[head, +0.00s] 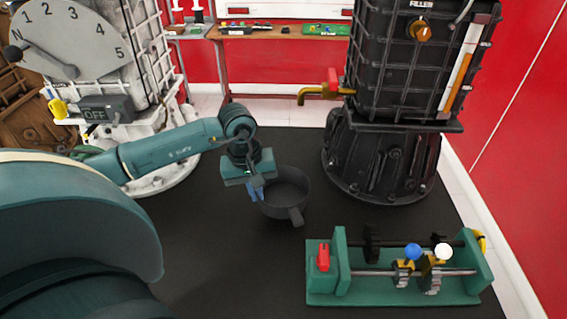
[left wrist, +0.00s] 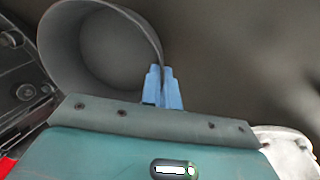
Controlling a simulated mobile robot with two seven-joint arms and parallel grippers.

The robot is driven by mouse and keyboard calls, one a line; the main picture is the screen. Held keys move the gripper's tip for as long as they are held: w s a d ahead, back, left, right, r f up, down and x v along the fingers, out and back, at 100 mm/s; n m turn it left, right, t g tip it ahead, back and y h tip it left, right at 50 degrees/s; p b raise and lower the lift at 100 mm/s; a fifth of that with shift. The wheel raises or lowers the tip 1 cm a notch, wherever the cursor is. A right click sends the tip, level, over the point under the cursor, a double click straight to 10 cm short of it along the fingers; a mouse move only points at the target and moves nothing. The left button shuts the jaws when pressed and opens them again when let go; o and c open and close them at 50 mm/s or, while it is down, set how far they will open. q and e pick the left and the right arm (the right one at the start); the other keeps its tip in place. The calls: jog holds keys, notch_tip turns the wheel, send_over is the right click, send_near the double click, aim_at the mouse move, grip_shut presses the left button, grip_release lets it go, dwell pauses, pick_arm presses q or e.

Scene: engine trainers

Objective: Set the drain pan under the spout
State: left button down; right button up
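The drain pan (head: 290,184) is a dark grey round pan with a short handle toward the front. It is at or near the black floor, in front of the black engine trainer; I cannot tell whether it touches the floor. The brass spout (head: 311,92) with a red lever juts left from that trainer, above and behind the pan. My left gripper (head: 257,192) points down at the pan's left rim. In the left wrist view its blue fingers (left wrist: 163,88) are close together with the wall of the pan (left wrist: 100,50) between them. My right gripper is out of view.
A green fixture (head: 395,290) with blue and white knobs stands front right. The black trainer's ribbed base (head: 378,160) is right of the pan. A white trainer (head: 165,165) stands left, a bench (head: 285,33) behind. Dark floor between is clear.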

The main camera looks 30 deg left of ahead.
pick_arm(q)
jog(key=w+a, duration=0.1)
jog(key=w, duration=0.3)
jog(key=w+a, duration=0.1)
jog(key=w, duration=0.3)
jog(key=w+a, duration=0.1)
jog(key=w, duration=0.3)
jog(key=shift+w+a+p, duration=0.25)
jog(key=shift+w+p, duration=0.05)
jog(key=shift+p, duration=0.1)
notch_tip(320, 180, down, 3)
jog(key=shift+f+p, duration=0.1)
jog(key=shift+p, duration=0.25)
jog(key=shift+f, duration=0.15)
jog(key=shift+f+b, duration=0.2)
jog(key=shift+b, duration=0.1)
jog(key=c, duration=1.7)
grip_release()
jog(key=shift+r, duration=0.1)
